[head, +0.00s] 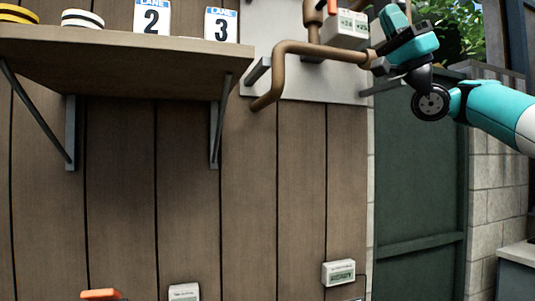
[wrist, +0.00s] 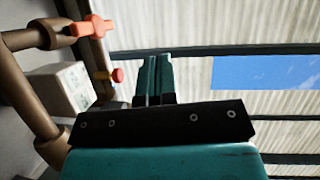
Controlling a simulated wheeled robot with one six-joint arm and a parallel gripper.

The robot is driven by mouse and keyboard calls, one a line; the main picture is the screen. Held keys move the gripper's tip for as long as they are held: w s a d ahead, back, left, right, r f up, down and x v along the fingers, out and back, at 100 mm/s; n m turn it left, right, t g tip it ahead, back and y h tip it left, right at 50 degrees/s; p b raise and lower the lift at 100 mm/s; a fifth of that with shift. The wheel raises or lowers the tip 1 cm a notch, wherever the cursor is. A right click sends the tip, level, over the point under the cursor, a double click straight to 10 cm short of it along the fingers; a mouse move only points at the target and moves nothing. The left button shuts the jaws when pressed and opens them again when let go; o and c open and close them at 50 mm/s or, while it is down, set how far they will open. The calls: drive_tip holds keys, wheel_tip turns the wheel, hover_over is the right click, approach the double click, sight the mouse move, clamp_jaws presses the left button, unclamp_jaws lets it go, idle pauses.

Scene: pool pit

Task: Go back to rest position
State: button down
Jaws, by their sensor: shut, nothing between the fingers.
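My gripper (wrist: 154,62) shows in the wrist view with its two fingers together, shut and empty. It points up toward a light ribbed roof. In the head view my arm reaches in from the right edge, and its wrist is at the upper right, just right of a copper pipe. The fingertips are hard to make out in the head view. No object is held.
The copper pipe (head: 300,48) runs close to the arm, with a white box (head: 345,30) above it. A wooden shelf (head: 120,52) holds lane signs 2 (head: 151,17) and 3 (head: 221,24). An orange valve handle (wrist: 92,26) is left of the fingers.

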drive_tip(key=w+a+f+m+t+h, duration=0.5)
drive_tip(key=a+f+m+t+h, duration=0.55)
drive_tip(key=t, duration=0.65)
drive_tip(key=s+a+f+m+g+h, duration=0.1)
drive_tip(key=s+a+f+g+h, duration=0.2)
drive_tip(key=f, duration=0.5)
drive_tip(key=s+a+f+m+g+h, duration=0.1)
drive_tip(key=s+a+f+m+h, duration=0.1)
drive_tip(key=f+h, duration=0.45)
drive_tip(key=s+d+f+n+g+h, duration=0.1)
drive_tip(key=s+d+f+g+h, duration=0.1)
drive_tip(key=s+f, duration=0.7)
drive_tip(key=s+d+f+n+g+h, duration=0.1)
drive_tip(key=s+d+f+g+h, duration=0.1)
drive_tip(key=s+f+g, duration=0.3)
drive_tip(key=s+d+f+n+g+h, duration=0.2)
drive_tip(key=s+f+g, duration=0.1)
drive_tip(key=s+f, duration=1.1)
drive_tip(key=shift+d+f+g+h, duration=0.3)
drive_tip(key=shift+f+g+h, duration=0.05)
drive_tip(key=shift+g+h, duration=0.05)
